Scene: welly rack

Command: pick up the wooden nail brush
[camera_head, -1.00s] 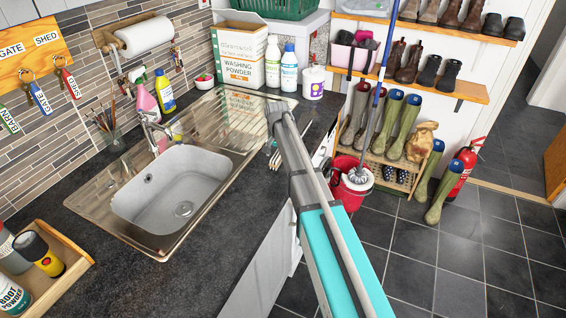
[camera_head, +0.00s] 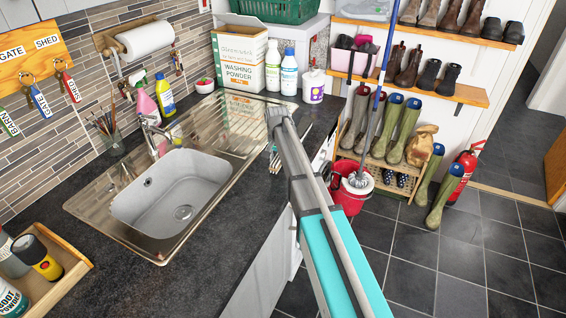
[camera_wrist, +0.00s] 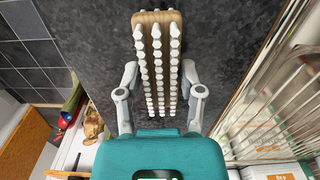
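The nail brush (camera_wrist: 158,20) shows in the wrist view, with a pale wooden body and rows of white bristles facing the camera. It lies over the dark worktop, lengthwise between the two fingers of my gripper (camera_wrist: 160,72). The fingers stand open on either side, and a narrow gap seems to show between each finger and the brush. In the head view my gripper (camera_head: 275,158) is low over the worktop, right of the drainer.
The sink (camera_head: 170,195) and its ribbed drainer lie left of my gripper. A washing powder box (camera_head: 238,60), bottles and a white tub (camera_head: 314,85) stand behind. A red bucket (camera_head: 350,190) with a mop stands on the floor right.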

